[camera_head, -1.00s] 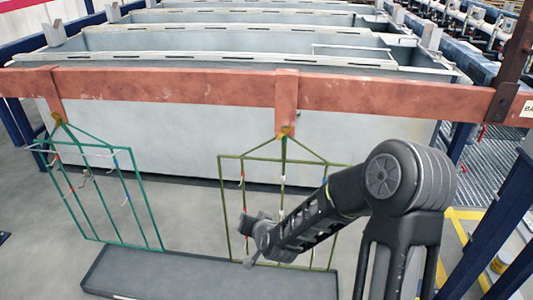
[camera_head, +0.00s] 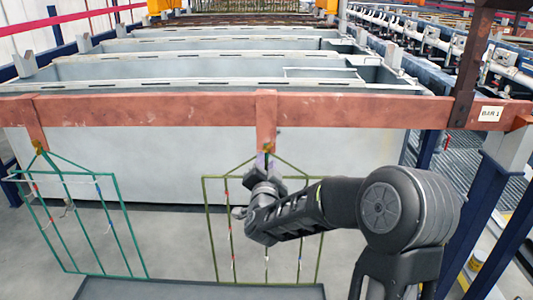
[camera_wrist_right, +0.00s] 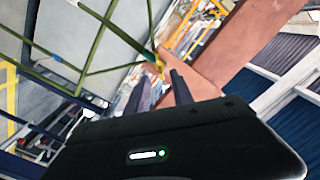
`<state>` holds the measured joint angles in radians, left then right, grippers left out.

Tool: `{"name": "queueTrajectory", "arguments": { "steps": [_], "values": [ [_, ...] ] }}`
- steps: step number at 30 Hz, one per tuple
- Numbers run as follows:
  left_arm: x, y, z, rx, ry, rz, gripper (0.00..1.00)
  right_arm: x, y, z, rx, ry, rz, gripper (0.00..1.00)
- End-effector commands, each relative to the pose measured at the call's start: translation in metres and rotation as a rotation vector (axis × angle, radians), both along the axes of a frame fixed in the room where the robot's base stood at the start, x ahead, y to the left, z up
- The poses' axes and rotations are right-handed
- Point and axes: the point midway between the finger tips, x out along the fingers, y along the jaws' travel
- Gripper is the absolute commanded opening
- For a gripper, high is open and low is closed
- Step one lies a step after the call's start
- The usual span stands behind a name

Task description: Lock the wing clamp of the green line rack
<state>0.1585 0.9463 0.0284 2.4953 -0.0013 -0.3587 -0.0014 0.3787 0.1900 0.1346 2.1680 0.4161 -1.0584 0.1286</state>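Two wire racks hang from a copper-coloured bar (camera_head: 180,110). The left rack (camera_head: 108,205) is bright teal green and hangs tilted; the middle rack (camera_head: 211,235) is olive green. Each hangs at a small yellowish clamp, the left one (camera_head: 40,147) in plain view. My right gripper (camera_head: 263,164) is raised at the top of the olive rack and largely covers its clamp. In the right wrist view my right gripper's two dark fingers (camera_wrist_right: 160,84) are apart, with the yellowish clamp (camera_wrist_right: 160,60) just beyond their tips. The clamp's wing position is too small to tell. My left gripper is not in view.
Large grey tanks (camera_head: 170,70) stand behind the bar. A dark grey tray (camera_head: 200,291) lies on the floor below the racks. A blue post (camera_head: 490,215) stands at the right, near my arm. The space between the two racks is clear.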

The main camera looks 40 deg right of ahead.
Motion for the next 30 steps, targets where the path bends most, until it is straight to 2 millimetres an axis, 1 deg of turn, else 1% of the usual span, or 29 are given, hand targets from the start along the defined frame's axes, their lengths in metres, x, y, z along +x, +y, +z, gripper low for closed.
{"name": "queueTrajectory", "arguments": {
  "steps": [6, 10, 14, 21, 30],
  "values": [
    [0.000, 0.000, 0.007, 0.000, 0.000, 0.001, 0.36, 0.028, -0.022, 0.001, 0.001, 0.001, -0.001, 0.28],
    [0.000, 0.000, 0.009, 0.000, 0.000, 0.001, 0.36, 0.040, -0.030, 0.000, 0.000, 0.001, 0.001, 0.28],
    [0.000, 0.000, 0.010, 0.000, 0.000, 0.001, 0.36, 0.045, -0.034, 0.000, 0.000, 0.001, 0.001, 0.28],
    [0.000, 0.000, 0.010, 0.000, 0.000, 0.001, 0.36, 0.046, -0.035, 0.000, -0.001, 0.000, 0.001, 0.28],
    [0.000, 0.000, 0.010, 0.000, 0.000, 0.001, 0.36, 0.045, -0.035, 0.000, 0.000, 0.000, 0.001, 0.04]
  ]
}}
